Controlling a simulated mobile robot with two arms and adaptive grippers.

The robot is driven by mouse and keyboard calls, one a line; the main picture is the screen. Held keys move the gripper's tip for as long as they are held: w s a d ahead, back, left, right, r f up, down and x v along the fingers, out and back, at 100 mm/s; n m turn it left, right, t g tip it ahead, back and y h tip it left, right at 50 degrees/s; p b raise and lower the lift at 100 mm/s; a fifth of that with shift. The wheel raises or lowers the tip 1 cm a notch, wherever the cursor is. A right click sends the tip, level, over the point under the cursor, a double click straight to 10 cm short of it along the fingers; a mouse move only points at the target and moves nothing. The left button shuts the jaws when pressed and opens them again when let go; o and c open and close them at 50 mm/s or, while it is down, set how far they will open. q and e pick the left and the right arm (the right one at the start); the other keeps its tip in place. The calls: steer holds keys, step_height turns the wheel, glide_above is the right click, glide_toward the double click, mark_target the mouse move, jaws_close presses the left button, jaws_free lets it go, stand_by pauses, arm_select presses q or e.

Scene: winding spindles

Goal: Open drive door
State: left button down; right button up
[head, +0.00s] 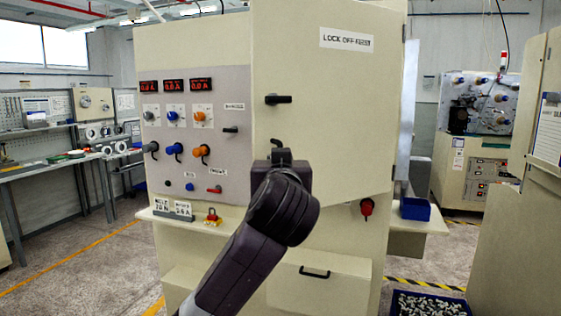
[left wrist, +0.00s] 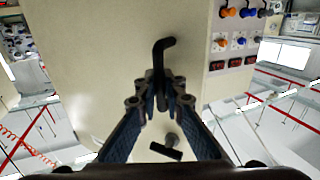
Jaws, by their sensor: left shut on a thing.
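The drive door (head: 340,120) is a large cream panel on the front of the cabinet, under a "LOCK OFF FIRST" label. In the left wrist view my fingers (left wrist: 160,92) are closed on the bent handle (left wrist: 161,52). My right gripper is not in view.
Left of the door is a control panel (head: 195,125) with red displays and coloured knobs. Below it, a ledge (head: 150,215) holds signs and a red padlock (head: 212,217). A blue bin (head: 415,208) stands on the right ledge. A blue crate of parts (head: 430,304) is on the floor.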

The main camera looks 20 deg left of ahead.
arm_select(q)
steer(key=c, duration=2.1)
jaws_free()
steer(key=shift+s, duration=0.1)
steer(key=v, duration=1.1)
steer(key=shift+s, duration=0.35)
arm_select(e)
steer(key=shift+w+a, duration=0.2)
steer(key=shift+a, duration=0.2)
